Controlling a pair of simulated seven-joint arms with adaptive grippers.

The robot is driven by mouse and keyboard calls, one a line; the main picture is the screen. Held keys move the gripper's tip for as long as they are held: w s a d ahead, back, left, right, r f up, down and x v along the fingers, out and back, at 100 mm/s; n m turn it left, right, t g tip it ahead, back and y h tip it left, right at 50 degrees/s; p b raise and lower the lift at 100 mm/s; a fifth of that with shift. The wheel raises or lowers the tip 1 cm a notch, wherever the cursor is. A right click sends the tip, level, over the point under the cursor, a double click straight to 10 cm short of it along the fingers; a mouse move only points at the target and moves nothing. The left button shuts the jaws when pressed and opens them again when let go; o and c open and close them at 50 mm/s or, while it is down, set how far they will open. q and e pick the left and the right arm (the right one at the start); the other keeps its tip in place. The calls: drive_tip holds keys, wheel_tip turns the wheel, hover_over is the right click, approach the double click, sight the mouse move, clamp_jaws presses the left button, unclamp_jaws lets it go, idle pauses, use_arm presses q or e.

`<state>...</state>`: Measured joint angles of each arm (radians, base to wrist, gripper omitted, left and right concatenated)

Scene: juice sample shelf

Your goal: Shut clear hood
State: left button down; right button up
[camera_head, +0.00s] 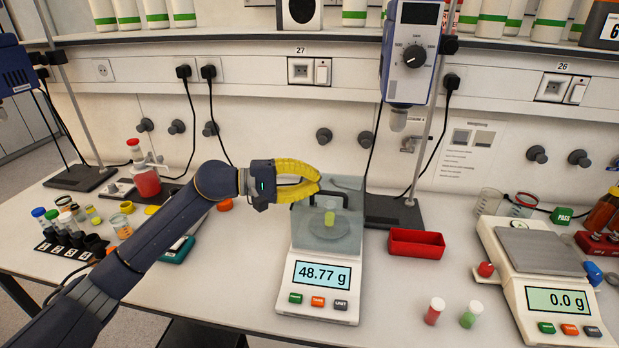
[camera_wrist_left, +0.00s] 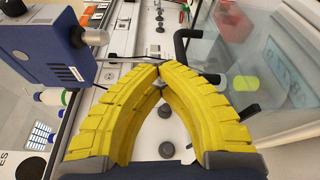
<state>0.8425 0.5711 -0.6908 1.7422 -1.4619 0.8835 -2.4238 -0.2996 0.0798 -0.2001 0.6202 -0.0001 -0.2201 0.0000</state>
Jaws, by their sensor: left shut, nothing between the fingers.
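The balance (camera_head: 285,292) stands mid-table and its display reads 48.77 g. Its clear hood (camera_head: 303,232) has a black handle (camera_head: 341,193). A small vial with yellow-green contents (camera_head: 329,217) shows through the hood. I cannot tell for sure how far the hood stands open. My left gripper (camera_head: 317,178) is at the upper left of the hood, near the handle. In the left wrist view its yellow fingers (camera_wrist_left: 159,76) meet at the tips and hold nothing. The handle (camera_wrist_left: 181,50) and the clear hood (camera_wrist_left: 285,50) are just right of the fingers there. My right gripper does not show.
A stand with a blue-grey stirrer (camera_head: 411,55) rises behind the balance. A red tray (camera_head: 417,243) lies to its right. Two small vials, red (camera_head: 434,312) and green (camera_head: 471,315), stand in front. A second balance (camera_head: 540,255) reading 0.0 g is at the right.

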use_arm(q)
drive_tip(key=shift+s+f, duration=0.2)
drive_tip(key=shift+f, duration=0.15)
